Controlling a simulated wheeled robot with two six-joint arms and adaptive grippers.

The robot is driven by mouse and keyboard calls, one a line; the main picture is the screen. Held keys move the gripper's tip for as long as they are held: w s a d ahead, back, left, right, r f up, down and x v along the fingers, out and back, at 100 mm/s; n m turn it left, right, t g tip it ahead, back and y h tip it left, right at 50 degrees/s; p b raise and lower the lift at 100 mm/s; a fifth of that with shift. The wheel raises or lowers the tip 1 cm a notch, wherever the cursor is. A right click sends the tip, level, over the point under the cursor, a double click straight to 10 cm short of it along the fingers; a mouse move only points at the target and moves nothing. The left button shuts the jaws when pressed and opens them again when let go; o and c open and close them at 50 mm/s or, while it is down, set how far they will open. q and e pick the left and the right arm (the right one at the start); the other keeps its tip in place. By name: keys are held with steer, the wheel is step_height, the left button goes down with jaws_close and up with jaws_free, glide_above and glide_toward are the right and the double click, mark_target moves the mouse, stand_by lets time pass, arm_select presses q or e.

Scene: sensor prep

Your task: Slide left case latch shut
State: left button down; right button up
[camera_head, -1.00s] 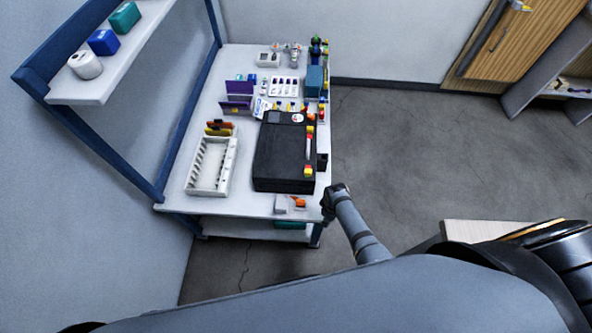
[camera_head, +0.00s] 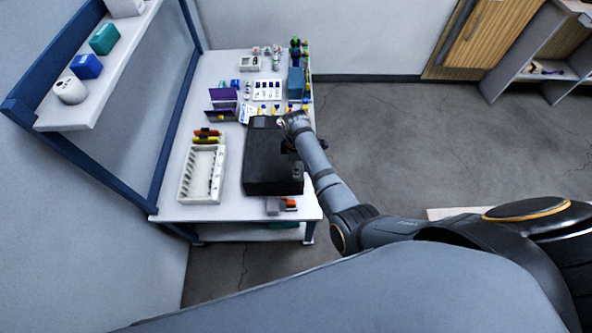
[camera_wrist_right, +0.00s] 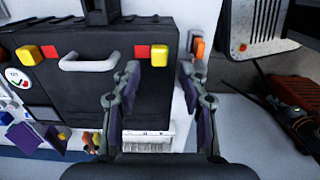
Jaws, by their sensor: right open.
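The black case (camera_head: 270,165) lies on the table; my right arm covers part of its right edge in the head view. In the right wrist view the case (camera_wrist_right: 95,85) shows a grey handle (camera_wrist_right: 90,63) between two yellow latches. One latch (camera_wrist_right: 158,55) is at the picture's right, beside a red mark (camera_wrist_right: 141,51); the other (camera_wrist_right: 29,55) is at the left, beside another red mark (camera_wrist_right: 49,51). My right gripper (camera_wrist_right: 159,76) is open and empty, its fingertips just below and either side of the right-hand latch; contact cannot be told. My left gripper is not in view.
A white slotted tray (camera_head: 184,188) stands left of the case. Purple holders (camera_head: 222,112), a white vial rack (camera_head: 267,96) and a teal box (camera_head: 296,83) crowd the table behind. A grey and orange block (camera_head: 274,206) sits at the near edge. Floor right of the table is clear.

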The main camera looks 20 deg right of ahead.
step_height(320, 180, down, 4)
steer(key=shift+f, duration=0.15)
jaws_close()
stand_by(0.3)
